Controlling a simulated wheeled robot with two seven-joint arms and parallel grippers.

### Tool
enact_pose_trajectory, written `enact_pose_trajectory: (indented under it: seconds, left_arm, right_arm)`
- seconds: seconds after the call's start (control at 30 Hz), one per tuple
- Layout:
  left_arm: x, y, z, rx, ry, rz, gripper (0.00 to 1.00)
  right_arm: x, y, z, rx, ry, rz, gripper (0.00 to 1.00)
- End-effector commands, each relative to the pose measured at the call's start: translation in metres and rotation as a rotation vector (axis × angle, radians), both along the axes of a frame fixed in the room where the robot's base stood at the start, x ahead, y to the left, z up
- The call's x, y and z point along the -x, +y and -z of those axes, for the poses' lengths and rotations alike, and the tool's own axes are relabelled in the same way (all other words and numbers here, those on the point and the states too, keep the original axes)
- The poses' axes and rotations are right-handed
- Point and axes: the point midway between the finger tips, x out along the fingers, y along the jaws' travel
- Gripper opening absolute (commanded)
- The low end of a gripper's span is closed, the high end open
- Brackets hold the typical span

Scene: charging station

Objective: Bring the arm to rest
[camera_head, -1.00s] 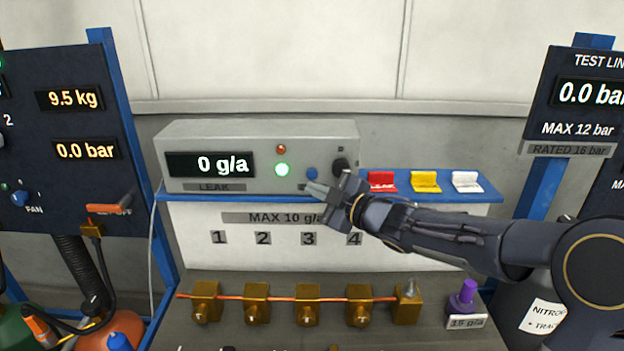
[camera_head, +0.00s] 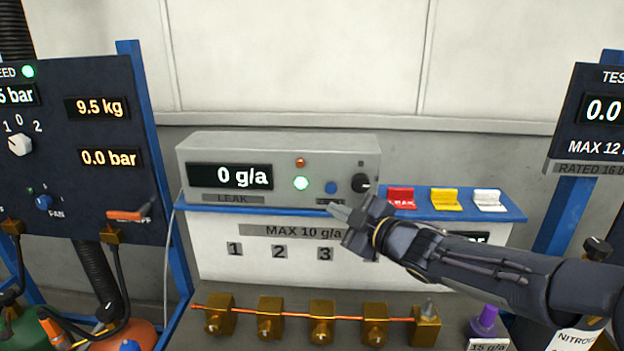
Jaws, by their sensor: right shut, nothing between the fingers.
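My right gripper (camera_head: 343,220) is shut and empty. Its arm comes in from the right, and its fingertips point left, just in front of the lower edge of the grey leak meter (camera_head: 275,145). The fingertips are below the meter's blue button (camera_head: 331,188); whether they touch anything cannot be told. The gripper and forearm hide part of the white panel (camera_head: 225,263) below, including the label 4. My left gripper is not in view.
Red (camera_head: 401,198), yellow (camera_head: 445,199) and white (camera_head: 488,199) tags stand on the blue shelf behind my forearm. Brass fittings (camera_head: 321,322) on a copper pipe and a purple-topped piece (camera_head: 487,321) are below. A dark gauge panel (camera_head: 75,185) with hoses stands left.

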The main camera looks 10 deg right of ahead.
Motion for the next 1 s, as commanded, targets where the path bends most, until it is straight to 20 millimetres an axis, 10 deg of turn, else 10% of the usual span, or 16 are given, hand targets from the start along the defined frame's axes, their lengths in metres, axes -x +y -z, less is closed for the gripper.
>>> enact_pose_trajectory:
  seconds: [0.17,0.3,0.6,1.0]
  left_arm:
    - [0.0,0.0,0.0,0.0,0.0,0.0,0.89]
    - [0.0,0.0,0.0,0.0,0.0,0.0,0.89]
    - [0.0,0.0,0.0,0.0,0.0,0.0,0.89]
    - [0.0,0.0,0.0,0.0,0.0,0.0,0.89]
  right_arm:
    - [0.047,-0.055,0.004,-0.137,0.208,0.3,0.0]
    - [0.135,-0.091,0.048,-0.371,0.535,0.585,0.0]
    - [0.296,-0.047,0.13,-0.76,1.139,0.748,0.0]
    - [0.332,-0.023,0.144,-0.837,1.299,0.731,0.0]
